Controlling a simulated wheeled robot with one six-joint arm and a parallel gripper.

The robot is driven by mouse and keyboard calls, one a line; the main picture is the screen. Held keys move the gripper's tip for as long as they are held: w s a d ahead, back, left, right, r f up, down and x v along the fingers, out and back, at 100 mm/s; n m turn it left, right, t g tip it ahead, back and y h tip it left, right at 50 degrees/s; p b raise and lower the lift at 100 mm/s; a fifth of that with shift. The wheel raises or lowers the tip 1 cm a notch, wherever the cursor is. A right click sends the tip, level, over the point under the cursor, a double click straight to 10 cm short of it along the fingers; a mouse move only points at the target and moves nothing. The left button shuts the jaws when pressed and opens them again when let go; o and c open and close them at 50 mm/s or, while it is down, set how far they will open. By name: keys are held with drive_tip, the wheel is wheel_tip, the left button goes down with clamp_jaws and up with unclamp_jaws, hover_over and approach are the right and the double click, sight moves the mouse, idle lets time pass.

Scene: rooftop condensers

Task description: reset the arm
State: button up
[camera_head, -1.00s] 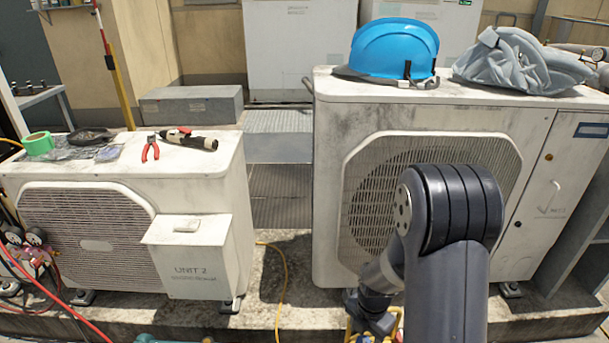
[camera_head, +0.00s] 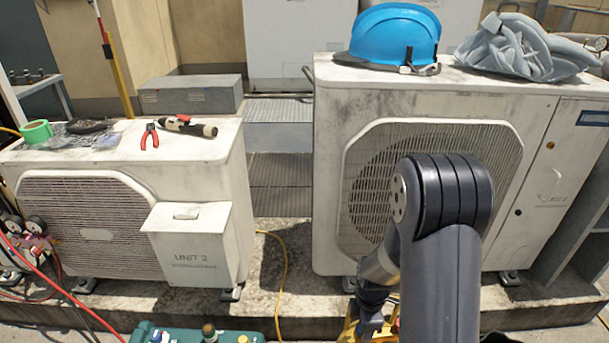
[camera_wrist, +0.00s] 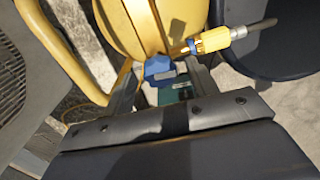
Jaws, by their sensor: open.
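My arm rises at the lower right of the head view, bent at a dark ribbed joint, in front of the large condenser (camera_head: 430,105). Its far end reaches down to the bottom edge, beside something yellow. In the wrist view my gripper (camera_wrist: 165,77) is open, with its two fingers apart. A blue piece (camera_wrist: 160,70) shows between the fingers, in front of a rounded yellow body (camera_wrist: 140,28). I cannot tell whether a finger touches either one. Nothing appears clamped in the jaws.
A blue helmet (camera_head: 394,36) and grey cloth (camera_head: 522,48) lie on the large condenser. Unit 2 (camera_head: 100,170) carries red pliers (camera_head: 149,137), a driver-like tool (camera_head: 188,126) and green tape (camera_head: 37,132). A teal case (camera_head: 190,334) is at the bottom. A yellow hose (camera_head: 284,290) crosses the ledge.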

drive_tip(key=m, duration=0.3)
drive_tip(key=shift+m, duration=0.4)
drive_tip(key=m, duration=0.4)
drive_tip(key=shift+m, duration=0.3)
drive_tip(key=m, duration=0.4)
drive_tip(key=shift+m, duration=1.9)
